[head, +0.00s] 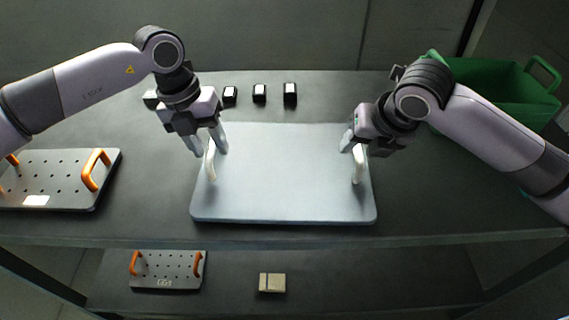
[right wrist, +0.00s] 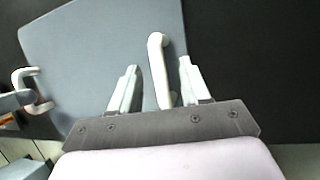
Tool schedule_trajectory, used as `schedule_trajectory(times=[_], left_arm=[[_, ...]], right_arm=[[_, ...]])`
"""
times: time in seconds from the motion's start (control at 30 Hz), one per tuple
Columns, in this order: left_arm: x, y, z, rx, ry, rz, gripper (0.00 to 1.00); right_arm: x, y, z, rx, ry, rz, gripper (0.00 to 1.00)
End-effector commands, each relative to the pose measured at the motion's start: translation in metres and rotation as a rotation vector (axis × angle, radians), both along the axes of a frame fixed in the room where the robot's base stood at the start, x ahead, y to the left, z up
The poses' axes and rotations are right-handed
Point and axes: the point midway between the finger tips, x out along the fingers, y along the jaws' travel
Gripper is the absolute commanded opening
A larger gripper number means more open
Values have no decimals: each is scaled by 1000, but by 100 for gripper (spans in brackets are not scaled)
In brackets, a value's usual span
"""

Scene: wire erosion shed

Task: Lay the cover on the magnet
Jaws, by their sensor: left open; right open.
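A pale grey plate with two white handles, seemingly the cover (head: 285,185), lies in the middle of the bench. Its left handle (head: 210,163) is between or just below the open fingers of my left gripper (head: 209,143). Its right handle (head: 359,166) is at the open fingers of my right gripper (head: 355,145). In the right wrist view this handle (right wrist: 159,70) stands between the two spread fingers (right wrist: 158,82), with gaps on both sides. I cannot tell for sure which thing is the magnet; whatever is under the plate is hidden.
A perforated plate with orange handles (head: 62,187) lies at the bench's left. Three small dark blocks (head: 259,94) stand behind the cover. A green crate (head: 500,92) is at the back right. The lower shelf holds another orange-handled plate (head: 168,271) and a beige box (head: 272,282).

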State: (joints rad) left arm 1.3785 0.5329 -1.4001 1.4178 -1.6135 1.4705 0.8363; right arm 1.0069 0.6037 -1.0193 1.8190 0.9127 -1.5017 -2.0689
Motion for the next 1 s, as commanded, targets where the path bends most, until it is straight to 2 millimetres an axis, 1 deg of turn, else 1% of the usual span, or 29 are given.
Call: schedule_trajectory(times=[0.03, 0.1, 0.2, 0.5, 0.53, 0.57, 0.6, 0.63, 0.67, 1.0], left_arm=[[-1, -1, -7, 1, 3, -1, 44], [0, -3, -12, 0, 1, -1, 44], [0, -4, -17, 0, 0, -1, 44], [0, -4, -19, 0, 0, -1, 44], [0, -4, -19, 0, 0, -1, 37], [0, -4, -19, 0, 0, -1, 27], [0, -4, -19, 0, 0, -1, 14], [0, -4, -19, 0, 0, -1, 4], [0, -4, -19, 0, -1, -1, 0], [0, -4, -19, 0, -1, -1, 0]], right_arm=[[2, 1, -6, 0, 2, -1, 46], [5, 2, -12, 0, 3, 1, 46], [7, 3, -16, 1, 0, 1, 46], [8, 3, -18, 0, -1, 1, 46], [8, 3, -18, 0, -1, 1, 40], [8, 3, -18, 0, -1, 1, 30], [8, 3, -18, 0, -1, 1, 17], [8, 3, -18, 0, -1, 1, 7], [8, 3, -18, 0, -1, 1, 0], [8, 3, -17, 0, -1, 1, 0]])
